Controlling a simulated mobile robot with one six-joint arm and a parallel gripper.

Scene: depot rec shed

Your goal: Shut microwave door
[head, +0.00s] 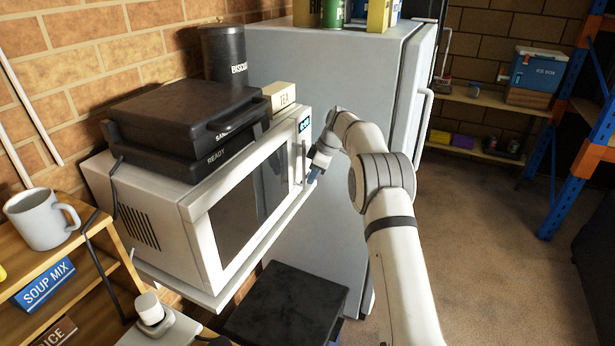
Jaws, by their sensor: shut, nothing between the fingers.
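The white microwave (135,215) stands on a shelf against the brick wall. Its door (245,205), with a dark window, lies flush or nearly flush with the front; I cannot tell whether a small gap is left at its edge. The upright door handle (303,160) is at the right end of the front, below the lit display. My gripper (312,178) is shut and empty, just in front of the handle at the door's right side. I cannot tell whether its fingertips touch the door.
A black sandwich maker (185,120), a tea box (279,96) and a biscuit canister (224,55) are on or behind the microwave. A fridge (320,80) stands close on the right. A dark box (287,303) is below. Open floor (490,250) lies right.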

